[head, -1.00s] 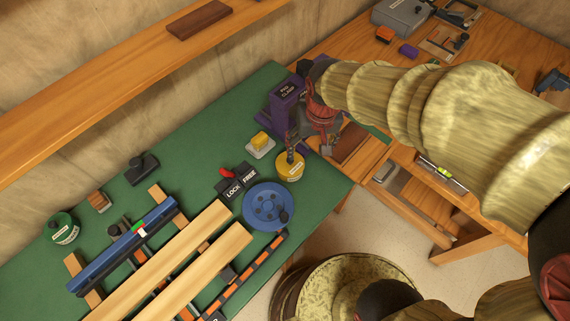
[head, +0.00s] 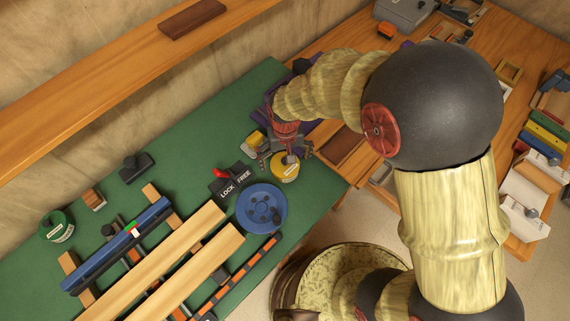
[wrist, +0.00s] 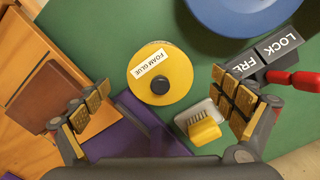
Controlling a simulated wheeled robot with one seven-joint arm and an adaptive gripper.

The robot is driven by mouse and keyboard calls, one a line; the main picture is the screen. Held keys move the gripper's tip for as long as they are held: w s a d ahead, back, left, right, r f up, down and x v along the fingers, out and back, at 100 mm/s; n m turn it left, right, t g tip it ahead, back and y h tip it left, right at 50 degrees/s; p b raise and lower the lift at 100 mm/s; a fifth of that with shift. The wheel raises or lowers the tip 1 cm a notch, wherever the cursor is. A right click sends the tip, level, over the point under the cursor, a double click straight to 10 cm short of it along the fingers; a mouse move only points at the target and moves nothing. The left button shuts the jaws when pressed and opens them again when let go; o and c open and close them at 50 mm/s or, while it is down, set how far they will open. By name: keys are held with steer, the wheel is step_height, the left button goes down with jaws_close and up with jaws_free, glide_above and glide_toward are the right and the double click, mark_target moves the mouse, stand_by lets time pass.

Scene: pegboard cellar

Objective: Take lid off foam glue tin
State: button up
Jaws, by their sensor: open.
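The foam glue tin (head: 284,171) stands on the green bench top. In the wrist view its yellow round lid (wrist: 178,78) is seen from above, with a white FOAM GLUE label (wrist: 150,63) and a black knob (wrist: 160,85) at its middle. The lid sits on the tin and hides most of its body. My gripper (wrist: 160,106) is open and empty above the tin, its two padded fingers spread wide to either side of the lid. In the head view my gripper (head: 286,152) partly covers the tin's far side.
A blue handwheel (head: 261,208) and a LOCK/FREE block with a red lever (head: 230,180) stand close to the tin. A yellow-topped brush (wrist: 202,127) lies beside it. Wood strips (head: 165,268) are clamped at the left. Bare green bench (head: 195,135) lies behind.

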steer(key=shift+f, duration=0.85)
steer(key=shift+c, duration=0.6)
steer(key=c, duration=1.1)
steer(key=shift+s+d, duration=0.1)
steer(key=shift+s, duration=0.05)
steer(key=c, duration=0.3)
